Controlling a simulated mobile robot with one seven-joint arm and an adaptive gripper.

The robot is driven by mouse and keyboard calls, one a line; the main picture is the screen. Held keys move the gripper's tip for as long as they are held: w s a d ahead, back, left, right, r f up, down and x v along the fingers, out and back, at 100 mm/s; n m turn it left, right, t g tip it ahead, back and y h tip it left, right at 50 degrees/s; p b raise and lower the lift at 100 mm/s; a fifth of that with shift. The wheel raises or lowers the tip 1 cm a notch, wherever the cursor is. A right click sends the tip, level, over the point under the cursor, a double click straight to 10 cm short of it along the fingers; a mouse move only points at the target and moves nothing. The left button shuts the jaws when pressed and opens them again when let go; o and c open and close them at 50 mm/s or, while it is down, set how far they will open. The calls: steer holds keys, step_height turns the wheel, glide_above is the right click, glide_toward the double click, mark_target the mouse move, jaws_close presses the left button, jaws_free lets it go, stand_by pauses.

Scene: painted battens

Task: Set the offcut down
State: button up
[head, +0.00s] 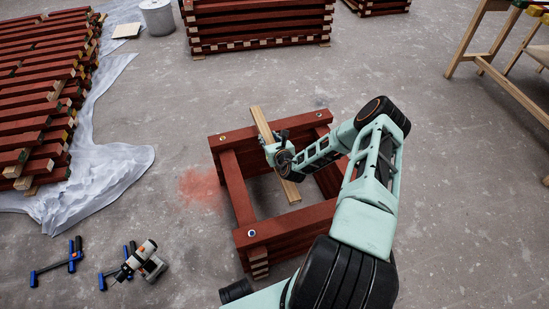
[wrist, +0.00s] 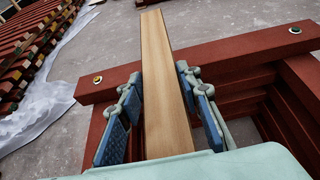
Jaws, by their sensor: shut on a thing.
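The offcut (head: 263,125) is a bare, pale wooden batten. In the head view it slants across the top of a square crib of stacked red battens (head: 237,190). My gripper (head: 279,155) is over the crib's opening and is shut on the offcut around its middle. In the wrist view the offcut (wrist: 166,85) runs away between the two blue-padded fingers (wrist: 163,110), its far end past the crib's far rail (wrist: 235,55). I cannot tell whether the offcut touches the crib's top. My gripper and wrist hide part of it.
A large red batten stack (head: 40,95) stands on white sheeting (head: 105,165) at left. Clamps (head: 57,262) and a power tool (head: 140,262) lie on the floor at lower left. A bucket (head: 157,18), another stack (head: 258,25) and a wooden trestle (head: 475,45) stand farther back. Floor right of the crib is clear.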

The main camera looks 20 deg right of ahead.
steer(key=s+f, duration=0.1)
steer(key=s+f+b, duration=0.1)
steer(key=f, duration=0.1)
steer(key=shift+s+d+f, duration=0.3)
steer(key=shift+s+d, duration=0.05)
steer(key=f, duration=0.1)
steer(key=f+b, duration=0.1)
steer(key=f, duration=0.1)
steer(key=shift+s+f, duration=0.3)
steer(key=shift+f, duration=0.05)
steer(key=o, duration=1.3)
steer(key=shift+f, duration=0.1)
steer(key=p+v, duration=0.4)
steer(key=v, duration=0.8)
steer(key=shift+s+d, duration=0.1)
steer(key=shift+d, duration=0.05)
